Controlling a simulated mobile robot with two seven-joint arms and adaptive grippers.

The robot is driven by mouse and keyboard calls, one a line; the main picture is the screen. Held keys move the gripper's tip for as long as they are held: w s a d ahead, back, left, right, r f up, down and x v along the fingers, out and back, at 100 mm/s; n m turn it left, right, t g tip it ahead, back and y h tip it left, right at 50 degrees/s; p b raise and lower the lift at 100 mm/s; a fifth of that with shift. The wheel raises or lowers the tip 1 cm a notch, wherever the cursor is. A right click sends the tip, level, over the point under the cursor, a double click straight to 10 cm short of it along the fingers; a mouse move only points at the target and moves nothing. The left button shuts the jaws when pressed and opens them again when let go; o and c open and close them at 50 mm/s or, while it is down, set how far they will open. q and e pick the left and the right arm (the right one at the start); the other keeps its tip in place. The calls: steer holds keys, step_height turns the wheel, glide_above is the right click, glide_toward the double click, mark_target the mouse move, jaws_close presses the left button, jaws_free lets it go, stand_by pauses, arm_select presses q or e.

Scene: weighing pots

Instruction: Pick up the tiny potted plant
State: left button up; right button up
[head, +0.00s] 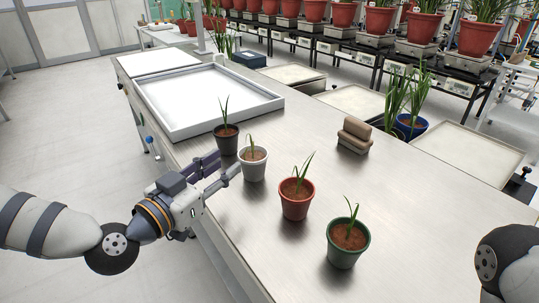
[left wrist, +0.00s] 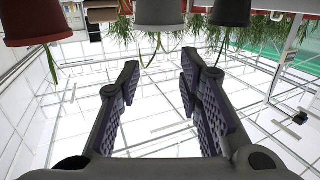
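Several small potted plants stand upright in a row on the metal table: a black pot (head: 226,138), a white pot (head: 252,164), a red-brown pot (head: 297,199) and a green pot (head: 347,245). Each holds a small green plant. My left gripper (head: 224,167) is open and empty, just left of the white and black pots. In the left wrist view, which looks upside down, the white pot (left wrist: 159,12) lies ahead between the open fingers (left wrist: 160,75). The black pot (left wrist: 231,11) is to its right, the red-brown pot (left wrist: 36,18) to its left. My right gripper is out of view.
A white-floored tray (head: 205,100) lies behind the black pot. A brown, seat-shaped object (head: 354,136) stands at the table's right edge. A blue pot (head: 411,126) stands beyond that edge. The table's middle is clear.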

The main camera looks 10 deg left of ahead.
mark_target(251, 145)
arm_select(q)
steer(key=b+x, duration=0.1)
steer(key=x, duration=1)
steer(key=shift+s, duration=0.1)
jaws_close()
steer(key=shift+r, duration=0.1)
